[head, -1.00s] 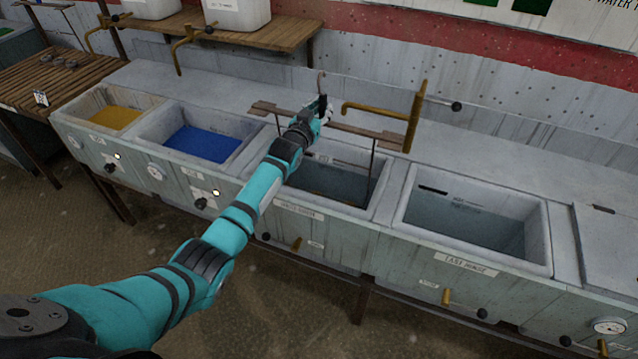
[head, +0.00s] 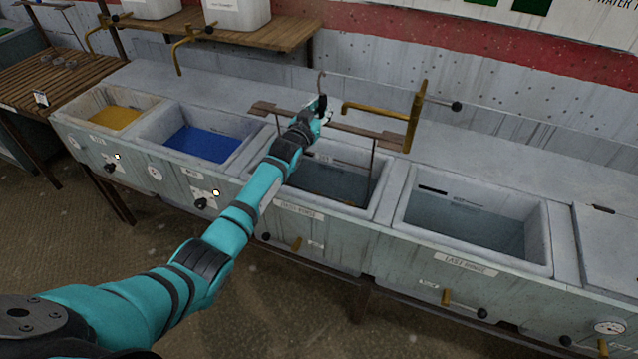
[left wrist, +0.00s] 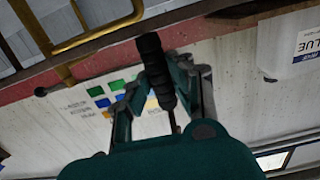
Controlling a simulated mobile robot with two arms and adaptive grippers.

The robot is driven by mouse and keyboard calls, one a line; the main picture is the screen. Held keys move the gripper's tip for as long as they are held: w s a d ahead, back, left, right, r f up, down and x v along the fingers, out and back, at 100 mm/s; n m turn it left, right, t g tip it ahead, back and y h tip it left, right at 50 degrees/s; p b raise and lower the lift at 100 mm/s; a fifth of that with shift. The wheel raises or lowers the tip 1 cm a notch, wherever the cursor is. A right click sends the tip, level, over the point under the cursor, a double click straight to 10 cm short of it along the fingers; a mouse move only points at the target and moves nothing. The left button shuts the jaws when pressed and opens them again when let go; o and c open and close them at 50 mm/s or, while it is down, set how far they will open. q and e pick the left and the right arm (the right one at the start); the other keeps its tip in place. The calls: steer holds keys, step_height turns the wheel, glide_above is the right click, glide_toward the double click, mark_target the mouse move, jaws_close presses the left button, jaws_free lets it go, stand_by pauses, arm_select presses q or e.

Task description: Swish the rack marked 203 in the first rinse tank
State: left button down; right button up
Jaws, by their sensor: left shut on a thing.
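My left gripper (head: 319,110) is above the first rinse tank (head: 386,203), the third open tank from the left. It is shut on the rack's upright handle, a dark grip (left wrist: 157,70) between the fingers in the left wrist view. The rack (head: 352,129) has a brown crossbar lying lengthwise over the tank's back part and thin rods running down into the tank. Its lower part is in the tank, mostly hidden by my arm and the front wall. I cannot read a number on it. My right gripper is not in view.
A brass tap (head: 414,118) rises close to the crossbar's right end. The last rinse tank (head: 548,240) is to the right. Tanks of blue (head: 200,143) and yellow liquid (head: 113,117) are to the left. A wooden shelf (head: 285,32) with white containers is behind.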

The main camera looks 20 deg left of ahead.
arm_select(q)
steer(key=shift+r, duration=0.3)
steer(key=r+p, duration=0.5)
steer(key=r, duration=0.1)
steer(key=s+r+p, duration=0.1)
steer(key=r+p, duration=1)
steer(key=p, duration=0.1)
steer(key=shift+s+r, duration=0.35)
steer(key=shift+r, duration=0.05)
steer(key=shift+w, duration=0.1)
